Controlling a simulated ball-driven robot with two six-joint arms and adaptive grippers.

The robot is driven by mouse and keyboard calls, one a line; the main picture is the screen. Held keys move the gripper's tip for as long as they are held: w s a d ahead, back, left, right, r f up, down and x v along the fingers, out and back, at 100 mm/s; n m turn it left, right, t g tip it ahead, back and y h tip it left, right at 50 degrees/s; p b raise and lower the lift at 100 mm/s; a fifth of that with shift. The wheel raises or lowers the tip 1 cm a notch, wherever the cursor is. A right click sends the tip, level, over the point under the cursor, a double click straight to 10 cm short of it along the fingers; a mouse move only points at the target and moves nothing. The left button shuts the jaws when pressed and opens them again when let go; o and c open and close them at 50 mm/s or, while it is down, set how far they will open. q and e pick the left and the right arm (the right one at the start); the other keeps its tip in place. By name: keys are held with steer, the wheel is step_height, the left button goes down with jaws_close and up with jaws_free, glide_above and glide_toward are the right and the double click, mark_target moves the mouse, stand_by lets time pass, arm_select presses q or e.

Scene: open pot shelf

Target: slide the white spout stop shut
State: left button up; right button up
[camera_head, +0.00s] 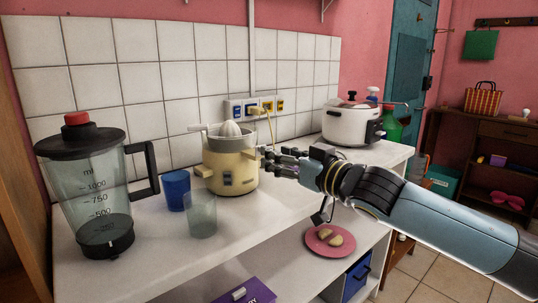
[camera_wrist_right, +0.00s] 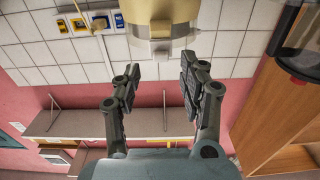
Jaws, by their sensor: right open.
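The cream citrus juicer (camera_head: 228,176) stands on the white counter, with a ribbed white cone (camera_head: 230,130) on top. My right gripper (camera_head: 269,161) is open and empty at the juicer's right side. In the right wrist view, the juicer (camera_wrist_right: 161,11) shows cropped at the top, beyond the open fingers (camera_wrist_right: 160,72). My left gripper is not in view.
A blue cup (camera_head: 177,189) and a clear glass (camera_head: 201,217) stand left of the juicer. A blender jug (camera_head: 92,185) is farther left. A white cooker (camera_head: 349,126) stands at the back right. A yellow cord runs to the wall sockets (camera_head: 236,110). The front counter is mostly clear.

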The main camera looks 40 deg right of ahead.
steer(key=w+b, duration=0.2)
steer(key=w, duration=0.1)
steer(key=shift+w+a, duration=0.2)
steer(key=shift+w, duration=0.05)
jaws_close()
